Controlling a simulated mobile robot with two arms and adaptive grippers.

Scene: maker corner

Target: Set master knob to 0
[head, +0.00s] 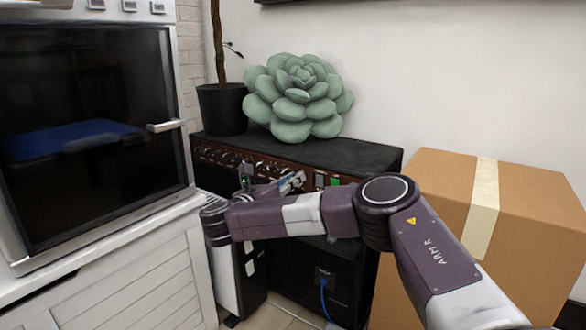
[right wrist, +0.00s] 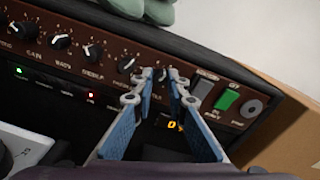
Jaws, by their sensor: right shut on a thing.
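The black amplifier (head: 345,152) has a brown control panel with a row of black knobs. In the right wrist view, my right gripper (right wrist: 168,80) is shut on the knob (right wrist: 168,70) at the right end of the row, taken as the master knob. The fingers hide most of this knob and its label. An orange display (right wrist: 173,126) between the fingers seems to read 0, partly hidden. In the head view, my right gripper (head: 294,181) reaches the panel from the front. My left gripper is out of view.
A green lit switch (right wrist: 227,100) and a grey switch (right wrist: 204,84) sit right of the held knob. A succulent (head: 297,95) and potted plant (head: 222,108) stand on the amplifier. A cardboard box (head: 535,215) is at right, an oven (head: 90,200) at left.

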